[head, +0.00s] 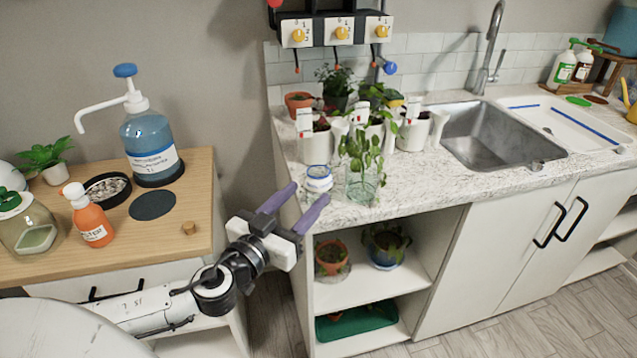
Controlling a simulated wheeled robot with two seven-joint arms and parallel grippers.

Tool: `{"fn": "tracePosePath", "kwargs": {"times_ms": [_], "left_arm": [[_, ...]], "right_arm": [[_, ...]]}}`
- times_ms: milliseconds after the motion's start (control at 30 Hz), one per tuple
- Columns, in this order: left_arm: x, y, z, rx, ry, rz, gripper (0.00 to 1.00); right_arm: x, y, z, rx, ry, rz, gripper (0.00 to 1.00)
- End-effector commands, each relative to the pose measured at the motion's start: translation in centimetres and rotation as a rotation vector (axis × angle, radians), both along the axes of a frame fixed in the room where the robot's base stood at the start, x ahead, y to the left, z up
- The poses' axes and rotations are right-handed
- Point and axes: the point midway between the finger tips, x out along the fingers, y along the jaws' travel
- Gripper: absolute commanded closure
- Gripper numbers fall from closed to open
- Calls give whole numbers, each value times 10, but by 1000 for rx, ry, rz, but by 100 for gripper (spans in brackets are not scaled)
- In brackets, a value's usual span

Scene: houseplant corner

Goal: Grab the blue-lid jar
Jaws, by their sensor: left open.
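A small white jar with blue on its top and side (319,179) stands upright on the left front part of the speckled counter (430,190). It looks like the blue-lid jar, but it is too small to read its label. My left gripper (310,191) has two purple fingers spread apart, with nothing between them. Its fingertips point up towards the jar, just in front of it in the picture; I cannot tell the exact gap. My right gripper is not in view.
A glass of cuttings (363,186) stands close right of the jar. Several potted plants, including a white pot (317,147), stand behind. A sink (497,137) is to the right.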

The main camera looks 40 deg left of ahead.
Motion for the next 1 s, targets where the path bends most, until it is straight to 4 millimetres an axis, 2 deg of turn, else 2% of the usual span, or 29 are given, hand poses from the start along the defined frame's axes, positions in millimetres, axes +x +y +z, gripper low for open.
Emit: {"fn": "tracePosePath", "kwargs": {"times_ms": [267, 600, 967, 1000], "left_arm": [[17, 1, 1, 0, 0, 0, 52], [57, 4, -2, 1, 0, 1, 52], [63, 5, -4, 0, 3, 0, 52], [63, 5, -4, 0, 3, 0, 58]], "right_arm": [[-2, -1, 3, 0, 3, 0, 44], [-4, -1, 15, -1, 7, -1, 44], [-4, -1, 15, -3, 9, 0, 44], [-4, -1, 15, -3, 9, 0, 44]]}}
